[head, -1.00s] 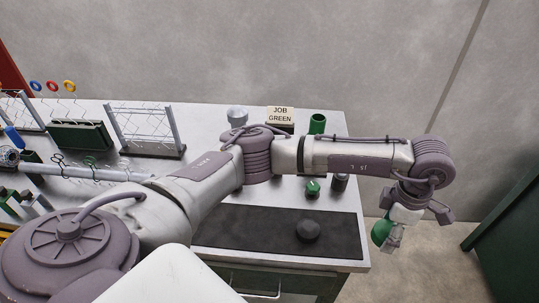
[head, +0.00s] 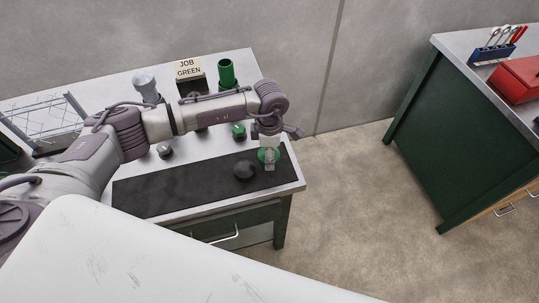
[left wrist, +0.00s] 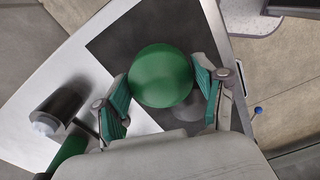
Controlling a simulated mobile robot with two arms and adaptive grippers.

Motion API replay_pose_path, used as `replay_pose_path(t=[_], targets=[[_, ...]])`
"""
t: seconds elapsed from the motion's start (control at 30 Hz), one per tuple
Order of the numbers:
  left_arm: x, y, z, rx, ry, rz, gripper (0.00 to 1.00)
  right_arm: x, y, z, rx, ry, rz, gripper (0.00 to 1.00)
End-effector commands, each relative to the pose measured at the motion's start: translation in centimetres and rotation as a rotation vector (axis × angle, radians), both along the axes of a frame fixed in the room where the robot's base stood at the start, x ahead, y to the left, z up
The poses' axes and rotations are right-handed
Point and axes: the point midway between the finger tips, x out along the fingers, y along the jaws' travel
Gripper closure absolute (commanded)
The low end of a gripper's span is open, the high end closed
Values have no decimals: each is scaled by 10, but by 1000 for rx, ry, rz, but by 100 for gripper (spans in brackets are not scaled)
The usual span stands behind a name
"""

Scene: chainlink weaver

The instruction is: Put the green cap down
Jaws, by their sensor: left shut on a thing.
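My left gripper (head: 268,164) points down near the right end of the dark mat and is shut on the green cap (head: 263,155). In the left wrist view, the round green cap (left wrist: 161,75) sits between the two fingers with the mat (left wrist: 120,45) behind it. I cannot tell how far the cap is above the mat. The right gripper is not in view.
Behind are a small green-topped piece (head: 238,131), a green cup (head: 226,74) and a JOB GREEN sign (head: 188,69). A red toolbox (head: 520,80) stands on another bench.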

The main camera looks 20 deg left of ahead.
Motion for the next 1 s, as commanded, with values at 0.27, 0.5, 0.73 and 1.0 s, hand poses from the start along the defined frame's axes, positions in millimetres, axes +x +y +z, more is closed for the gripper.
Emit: replay_pose_path(t=[0.27, 0.5, 0.73, 1.0], targets=[[-1, -1, -29, 1, 1, -1, 65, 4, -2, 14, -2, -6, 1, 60], [0, -1, -31, 1, 0, -1, 65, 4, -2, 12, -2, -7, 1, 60], [-1, -1, -32, 1, 0, 0, 9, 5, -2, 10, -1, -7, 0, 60], [0, -1, -32, 1, 1, 0, 4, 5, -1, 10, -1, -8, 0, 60]])
